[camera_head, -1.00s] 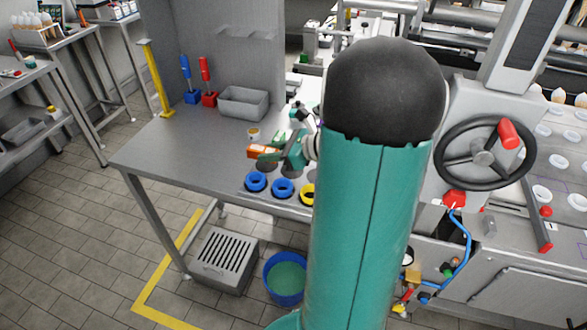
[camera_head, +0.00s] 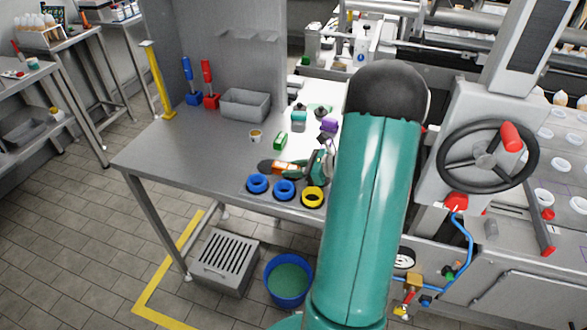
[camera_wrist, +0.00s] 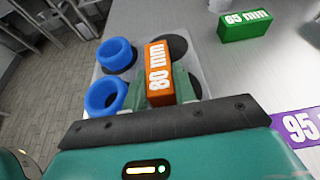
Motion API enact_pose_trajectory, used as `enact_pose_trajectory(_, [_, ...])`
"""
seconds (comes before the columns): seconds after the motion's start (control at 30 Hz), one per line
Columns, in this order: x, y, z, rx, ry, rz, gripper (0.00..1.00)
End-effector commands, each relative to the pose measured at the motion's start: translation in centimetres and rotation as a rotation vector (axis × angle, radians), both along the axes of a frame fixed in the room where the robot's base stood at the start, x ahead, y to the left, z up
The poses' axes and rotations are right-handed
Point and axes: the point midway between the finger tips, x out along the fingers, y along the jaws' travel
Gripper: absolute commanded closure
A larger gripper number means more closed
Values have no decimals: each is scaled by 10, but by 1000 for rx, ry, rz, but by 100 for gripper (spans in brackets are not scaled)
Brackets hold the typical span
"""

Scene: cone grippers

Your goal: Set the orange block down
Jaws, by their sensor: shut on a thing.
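The orange block (camera_wrist: 158,62), marked "80 mm", is between the fingers of my gripper (camera_wrist: 168,92) in the wrist view. The gripper is shut on it. In the head view the orange block (camera_head: 284,167) and my gripper (camera_head: 300,171) are low over the table, just behind the row of rings. A dark round spot (camera_wrist: 178,45) lies beside and partly behind the block. I cannot tell whether the block touches the surface.
Two blue rings (camera_head: 257,184) and a yellow ring (camera_head: 312,197) sit along the table's front edge. A green block (camera_wrist: 244,25) marked "65 mm" and a purple block (camera_wrist: 296,127) marked "95 mm" stand nearby. A small cup (camera_head: 255,136) and grey bin (camera_head: 245,104) are farther back.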

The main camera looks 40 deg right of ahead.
Motion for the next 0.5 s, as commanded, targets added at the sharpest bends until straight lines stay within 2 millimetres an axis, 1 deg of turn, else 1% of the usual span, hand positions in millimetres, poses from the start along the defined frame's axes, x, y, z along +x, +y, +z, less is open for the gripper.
enact_pose_trajectory(0.23, [0, 0, -4, 1, 0, 0, 100])
enact_pose_trajectory(0.27, [0, 0, -4, 1, 0, 0, 69])
enact_pose_trajectory(0.3, [0, 0, -4, 1, 0, 0, 61])
enact_pose_trajectory(0.37, [0, 0, -5, 0, 1, 0, 51])
enact_pose_trajectory(0.5, [0, 0, -5, 0, 1, 0, 51])
